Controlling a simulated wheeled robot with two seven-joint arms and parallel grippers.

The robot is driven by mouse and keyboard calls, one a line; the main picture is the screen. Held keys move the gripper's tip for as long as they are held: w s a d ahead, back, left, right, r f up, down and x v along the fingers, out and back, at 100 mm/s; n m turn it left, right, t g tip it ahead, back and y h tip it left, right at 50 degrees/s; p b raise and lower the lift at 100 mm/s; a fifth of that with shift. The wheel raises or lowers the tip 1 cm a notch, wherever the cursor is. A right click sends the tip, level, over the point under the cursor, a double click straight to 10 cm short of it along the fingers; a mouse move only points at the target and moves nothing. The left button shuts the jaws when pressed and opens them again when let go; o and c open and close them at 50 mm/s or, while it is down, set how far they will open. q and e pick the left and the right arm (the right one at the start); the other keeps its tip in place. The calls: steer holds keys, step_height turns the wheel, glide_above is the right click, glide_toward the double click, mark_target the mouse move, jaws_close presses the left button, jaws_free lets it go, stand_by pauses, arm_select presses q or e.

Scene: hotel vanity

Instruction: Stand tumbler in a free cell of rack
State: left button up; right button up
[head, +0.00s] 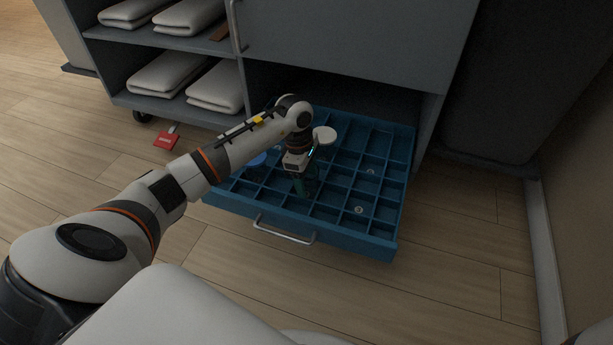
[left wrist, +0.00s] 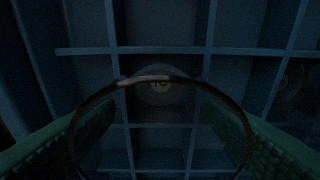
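The rack is a blue drawer tray (head: 325,229) split into many cells, pulled out of the grey cart. My left gripper (head: 304,188) points down over its middle. In the left wrist view, the clear tumbler (left wrist: 160,79) stands between the green fingers (left wrist: 160,135). Its round rim is close to the camera, and a pale mark shows at its base. The fingers are on both sides of it and appear closed on it. The tumbler is hard to make out in the head view. I cannot tell how far its base is from the cell floor. My right gripper is out of view.
Small round pale marks show in cells at the right (head: 359,210), perhaps bases of other clear tumblers. A white round item (head: 325,136) and a blue round item (head: 257,160) occupy other cells. The cart body (head: 345,45) rises behind. Several front cells look empty.

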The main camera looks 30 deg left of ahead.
arm_select(q)
steer(key=shift+o, duration=1)
